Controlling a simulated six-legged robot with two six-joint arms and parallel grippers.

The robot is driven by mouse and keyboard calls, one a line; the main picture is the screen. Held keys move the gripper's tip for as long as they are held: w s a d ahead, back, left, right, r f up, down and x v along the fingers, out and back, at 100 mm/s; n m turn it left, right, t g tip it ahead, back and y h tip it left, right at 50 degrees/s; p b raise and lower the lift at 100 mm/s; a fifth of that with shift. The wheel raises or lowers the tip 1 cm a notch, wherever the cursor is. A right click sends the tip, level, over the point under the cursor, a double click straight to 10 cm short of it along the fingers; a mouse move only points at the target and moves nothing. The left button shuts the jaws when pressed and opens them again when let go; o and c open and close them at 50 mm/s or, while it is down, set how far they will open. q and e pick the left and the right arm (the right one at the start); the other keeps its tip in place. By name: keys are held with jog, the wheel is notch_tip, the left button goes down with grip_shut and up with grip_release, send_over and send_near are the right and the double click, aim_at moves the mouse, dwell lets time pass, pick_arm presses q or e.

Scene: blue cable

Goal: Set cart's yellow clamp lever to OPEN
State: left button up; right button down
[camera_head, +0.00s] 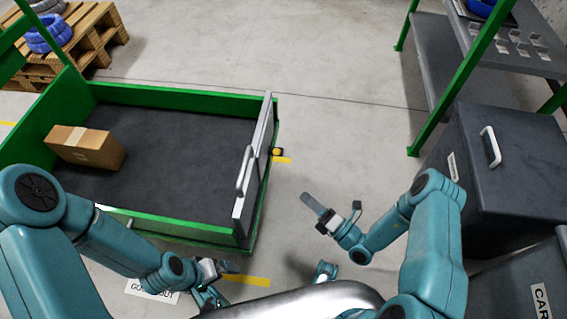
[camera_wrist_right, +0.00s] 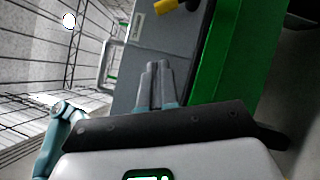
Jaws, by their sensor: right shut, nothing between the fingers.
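The green cart (camera_head: 180,102) stands at the left with a grey end panel (camera_head: 250,175) upright at its right end. The small yellow clamp lever (camera_head: 276,152) sticks out beside that panel, next to a dark part; its setting is too small to read. In the right wrist view the yellow lever (camera_wrist_right: 172,6) is at the top edge, partly cut off. My right gripper (camera_head: 312,202) is shut and empty, apart from the lever, to its lower right. Its closed fingers (camera_wrist_right: 157,84) point toward the grey panel. My left gripper (camera_head: 222,268) is near the cart's front edge, its fingers unclear.
A cardboard box (camera_head: 85,147) lies in the cart. The panel carries a handle (camera_head: 244,170). A dark lidded container (camera_head: 500,160) and a green-legged shelf (camera_head: 440,90) stand at the right. A pallet (camera_head: 95,35) is behind.

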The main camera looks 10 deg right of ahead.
jog(key=b, duration=0.2)
send_near(274, 151)
jog(key=a+f, duration=0.2)
jog(key=a, duration=0.2)
jog(key=w, duration=0.1)
jog(key=w+r, duration=0.1)
jog(key=w+r+b, duration=0.1)
jog(key=w, duration=0.1)
jog(key=shift+d, duration=0.15)
jog(key=shift+w+d+r+m+p, duration=0.15)
jog(key=shift+r+m+p, duration=0.15)
jog(key=shift+p, duration=0.2)
